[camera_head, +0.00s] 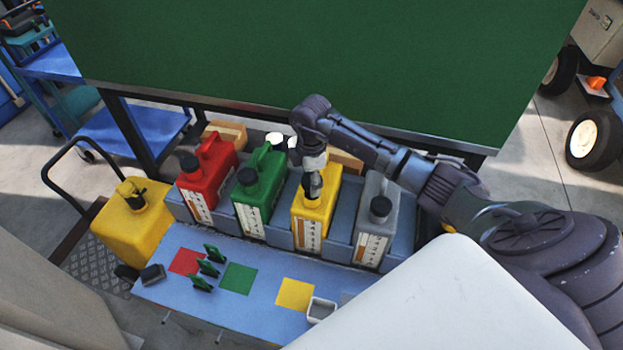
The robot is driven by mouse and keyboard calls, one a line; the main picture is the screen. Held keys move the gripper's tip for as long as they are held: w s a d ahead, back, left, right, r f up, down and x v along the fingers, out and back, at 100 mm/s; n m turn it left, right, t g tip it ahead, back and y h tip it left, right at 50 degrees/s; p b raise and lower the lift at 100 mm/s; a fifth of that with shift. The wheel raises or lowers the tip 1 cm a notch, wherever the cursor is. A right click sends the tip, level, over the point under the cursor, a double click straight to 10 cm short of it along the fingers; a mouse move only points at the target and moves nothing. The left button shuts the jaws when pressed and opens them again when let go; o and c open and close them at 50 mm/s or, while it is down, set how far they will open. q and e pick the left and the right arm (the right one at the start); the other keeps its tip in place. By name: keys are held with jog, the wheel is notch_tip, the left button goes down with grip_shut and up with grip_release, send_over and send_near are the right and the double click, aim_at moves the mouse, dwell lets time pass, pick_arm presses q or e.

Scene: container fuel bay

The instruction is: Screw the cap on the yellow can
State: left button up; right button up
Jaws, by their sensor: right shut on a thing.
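The yellow can (318,217) stands upright in the blue rack, third from the left, with a scale label on its front. My right gripper (312,190) comes down from above onto the can's neck. It is shut on the dark cap, which is mostly hidden by the fingers at the neck. I cannot tell how the cap sits on the thread.
Red (207,178), green (258,187) and grey (372,220) cans with black caps share the rack (340,243). In front, a blue table (215,310) has coloured squares, green clips (207,268) and a small tray (321,310). A larger yellow container (132,225) stands left.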

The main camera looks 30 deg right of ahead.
jog(key=shift+f+b, duration=0.8)
jog(key=shift+f, duration=0.9)
dwell(0.9)
jog(key=shift+r+m+p, duration=0.15)
jog(key=shift+m+p, duration=0.15)
jog(key=shift+p, duration=0.15)
jog(key=m+p, duration=0.5)
jog(key=m, duration=0.2)
jog(key=shift+r+m, duration=0.1)
jog(key=shift+m, duration=0.2)
jog(key=shift+f+m+p, duration=0.25)
jog(key=shift+m+p, duration=0.3)
jog(key=shift+m, duration=0.45)
jog(key=o, duration=1)
jog(key=shift+o, duration=0.2)
